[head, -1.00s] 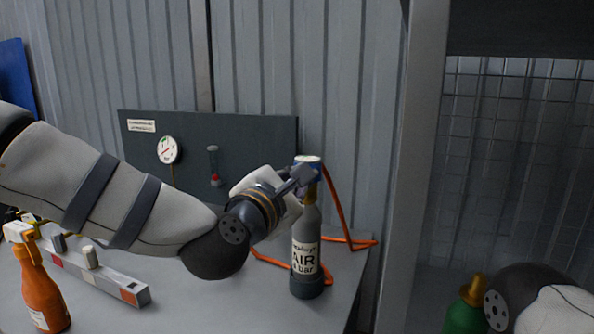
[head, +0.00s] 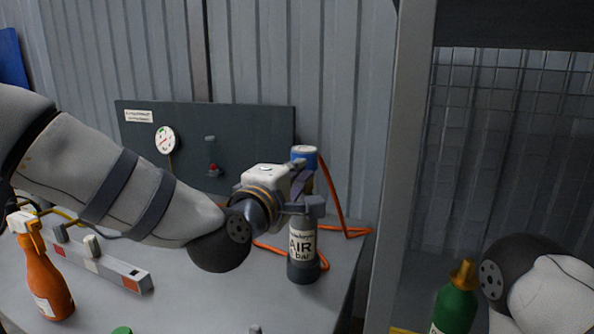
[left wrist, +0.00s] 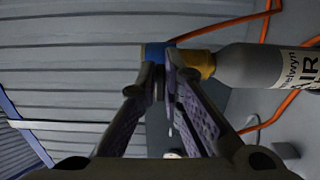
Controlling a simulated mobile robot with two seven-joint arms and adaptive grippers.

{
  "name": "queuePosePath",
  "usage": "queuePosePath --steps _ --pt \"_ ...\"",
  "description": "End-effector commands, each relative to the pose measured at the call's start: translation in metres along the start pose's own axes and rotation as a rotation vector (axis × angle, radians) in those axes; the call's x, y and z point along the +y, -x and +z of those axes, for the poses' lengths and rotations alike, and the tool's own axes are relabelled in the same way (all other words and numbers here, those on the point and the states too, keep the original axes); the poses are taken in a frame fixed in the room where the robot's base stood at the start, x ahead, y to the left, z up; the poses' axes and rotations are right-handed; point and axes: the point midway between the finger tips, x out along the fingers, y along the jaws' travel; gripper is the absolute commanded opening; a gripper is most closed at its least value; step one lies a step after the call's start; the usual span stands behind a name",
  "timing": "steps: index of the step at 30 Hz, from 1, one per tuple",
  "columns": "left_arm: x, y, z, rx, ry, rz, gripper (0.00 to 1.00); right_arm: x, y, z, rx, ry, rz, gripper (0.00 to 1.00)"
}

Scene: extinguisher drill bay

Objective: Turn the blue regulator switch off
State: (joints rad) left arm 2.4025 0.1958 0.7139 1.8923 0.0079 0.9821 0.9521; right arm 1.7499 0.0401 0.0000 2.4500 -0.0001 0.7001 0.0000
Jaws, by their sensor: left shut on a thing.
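The grey air bottle (head: 303,245) stands upright near the right end of the table, with a brass neck and a blue regulator switch (head: 304,153) on top. In the left wrist view the blue switch (left wrist: 155,50) shows just past the fingertips, beside the brass neck (left wrist: 195,64). My left gripper (head: 303,188) reaches to the bottle's top from the left. Its fingers (left wrist: 162,76) are close together, shut on the blue switch; the fingertips hide part of it. My right arm shows at the lower right, but its gripper is out of view.
An orange hose (head: 338,205) runs from the bottle's top down to the table (head: 215,300). A dark panel with a gauge (head: 165,139) stands behind. An orange spray bottle (head: 47,282) and a grey bar (head: 105,262) are on the left. A green bottle (head: 456,305) stands at lower right.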

Motion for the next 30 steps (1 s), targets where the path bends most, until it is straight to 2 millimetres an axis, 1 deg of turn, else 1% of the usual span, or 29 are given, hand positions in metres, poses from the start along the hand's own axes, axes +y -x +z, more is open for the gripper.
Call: queuePosePath --steps 5,18,19,20,21,30 --pt "0.0007 0.0 -0.0002 0.001 -0.031 0.002 0.0 0.0 0.0002 -0.0001 0.001 0.0 0.0 0.4" --pt "0.0001 0.0 -0.0004 0.001 -0.037 0.001 0.0 0.0 0.0001 -0.0001 0.0 0.0 0.0 0.4" --pt "0.0001 0.0 -0.0004 0.001 -0.037 0.001 0.12 0.0 0.0001 -0.0001 0.0 0.0 0.0 0.4" --pt "0.0001 0.0 -0.0004 0.001 -0.037 0.001 0.19 0.0 0.0001 -0.0001 0.0 0.0 0.0 0.4" --pt "0.0001 0.0 -0.0004 0.001 -0.037 0.001 0.28 0.0 0.0001 -0.0001 0.0 0.0 0.0 0.4" --pt "-0.0002 0.0012 -0.0001 0.0 -0.036 0.0 0.28 0.0 0.0001 -0.0001 0.0 0.0 0.0 0.4"
